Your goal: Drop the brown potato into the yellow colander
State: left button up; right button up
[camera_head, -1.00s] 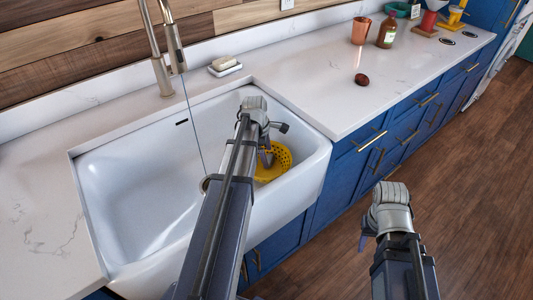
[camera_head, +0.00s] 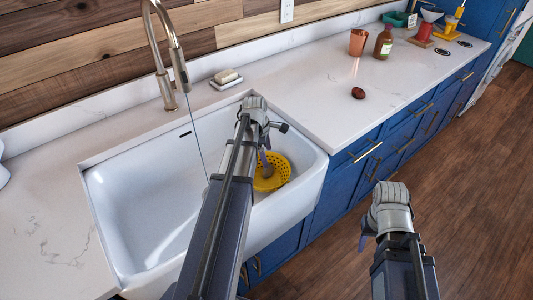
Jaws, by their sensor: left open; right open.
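The brown potato (camera_head: 358,93) lies on the white counter to the right of the sink. The yellow colander (camera_head: 277,178) sits in the right end of the white sink, partly hidden behind my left arm and gripper. My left gripper (camera_head: 265,170) is over the colander in the picture and is open; its fingers are small and partly hidden, and I see nothing held in it. My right gripper (camera_head: 363,240) is open in front of the blue cabinets, over the floor side, away from the potato and the colander.
A copper cup (camera_head: 358,43) and a brown bottle (camera_head: 384,43) stand behind the potato. A soap dish (camera_head: 226,84) and a faucet (camera_head: 165,80) are behind the white sink (camera_head: 140,205). The counter around the potato is clear.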

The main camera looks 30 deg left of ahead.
pick_arm(q)
jog(key=shift+r, duration=0.4)
pick_arm(e)
jog(key=shift+r, duration=0.4)
